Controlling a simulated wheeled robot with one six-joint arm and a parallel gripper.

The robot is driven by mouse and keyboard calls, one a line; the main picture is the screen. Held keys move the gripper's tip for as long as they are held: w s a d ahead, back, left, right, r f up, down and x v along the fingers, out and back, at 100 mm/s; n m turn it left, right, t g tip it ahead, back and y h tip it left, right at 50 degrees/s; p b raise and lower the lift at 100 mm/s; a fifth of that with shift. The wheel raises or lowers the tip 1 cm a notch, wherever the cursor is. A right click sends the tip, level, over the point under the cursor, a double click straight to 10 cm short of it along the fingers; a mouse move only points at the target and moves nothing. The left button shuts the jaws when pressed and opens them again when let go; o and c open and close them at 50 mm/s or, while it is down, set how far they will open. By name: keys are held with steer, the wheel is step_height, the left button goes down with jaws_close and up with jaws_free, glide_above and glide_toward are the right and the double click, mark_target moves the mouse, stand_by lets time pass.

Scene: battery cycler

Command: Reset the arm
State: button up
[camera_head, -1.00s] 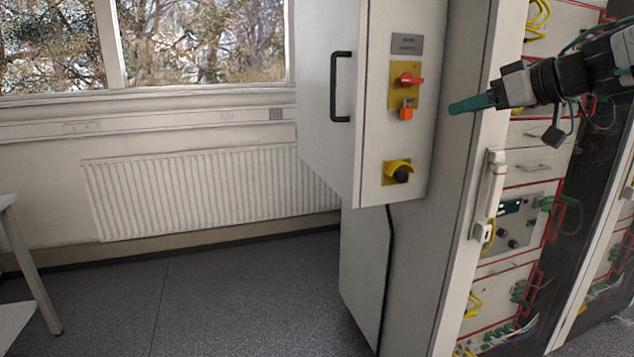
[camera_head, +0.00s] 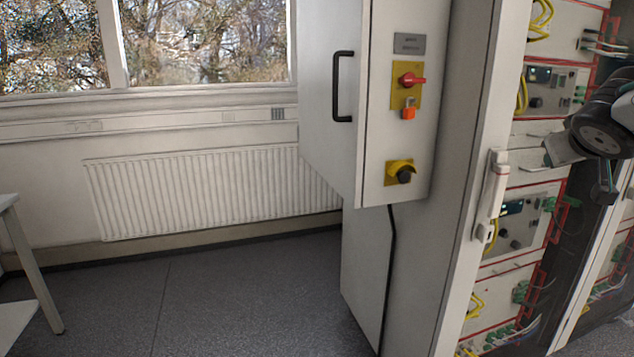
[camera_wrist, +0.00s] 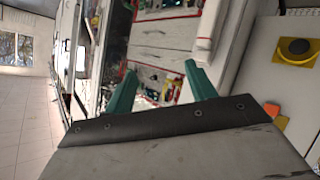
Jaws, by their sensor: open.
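My gripper shows in the wrist view (camera_wrist: 160,88), its two green fingers spread apart with nothing between them. In the head view only the dark wrist end of my arm shows at the right edge, in front of the cycler rack; the green fingers are not visible there. The battery cycler rack (camera_head: 520,263) stands open at the right, with red-edged modules, green connectors and yellow cables. In the wrist view the rack (camera_wrist: 160,35) lies beyond the fingers, and they appear apart from it.
A grey cabinet side panel (camera_head: 415,140) carries a red switch (camera_head: 411,80), an orange padlock (camera_head: 408,114) and a black knob on yellow (camera_head: 401,173). A white door handle (camera_head: 493,190) juts out by the rack. The floor (camera_head: 240,295) at left is clear, beside a white table (camera_head: 28,262).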

steer(key=s+a+f+g+y, duration=0.1)
steer(key=s+a+f+g, duration=0.25)
steer(key=s+f, duration=0.3)
steer(key=s+a+f+g+y, duration=0.2)
steer(key=s+a+f+g, duration=0.15)
steer(key=s+f, duration=0.35)
steer(key=s+a+f+n+g+y, duration=0.1)
steer(key=s+a+f+y, duration=0.3)
steer(key=s+a, duration=0.7)
steer(key=shift+s+a+g, duration=0.2)
steer(key=shift+s+g, duration=0.45)
steer(key=shift+g, duration=0.25)
